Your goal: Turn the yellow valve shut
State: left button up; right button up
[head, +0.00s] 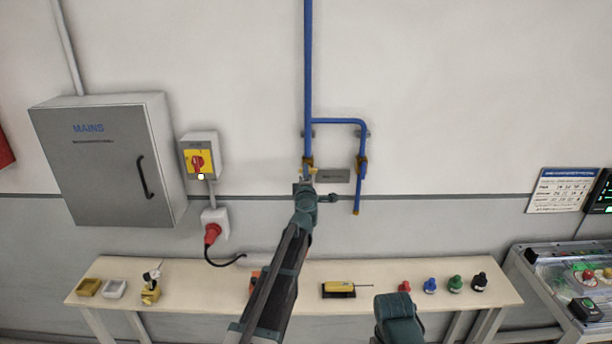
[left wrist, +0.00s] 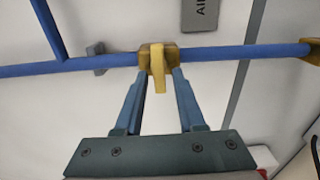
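The yellow valve (head: 308,162) sits on the long vertical blue pipe on the wall, and my left gripper partly covers it in the head view. In the left wrist view the yellow valve (left wrist: 145,58) shows with its lever standing out across the pipe, between the fingertips. My left gripper (left wrist: 161,75) is open, one finger on each side of the lever, with a narrow gap visible on both sides. It also shows in the head view (head: 306,183). My right gripper's fingers are not visible; only a teal part of my right arm shows at the bottom.
A blue branch pipe (head: 361,188) with a yellow fitting runs down to the right. A grey label plate (head: 333,175) lies between the pipes. A switch box (head: 201,142) and MAINS cabinet (head: 100,170) are left. A bench (head: 220,282) with small items stands below.

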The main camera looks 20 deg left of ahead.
pick_arm(q)
jog(key=shift+o, duration=0.4)
jog(key=shift+s, duration=0.1)
jog(key=v, duration=1.3)
jog(key=shift+s+d, duration=0.15)
jog(key=shift+s, duration=0.1)
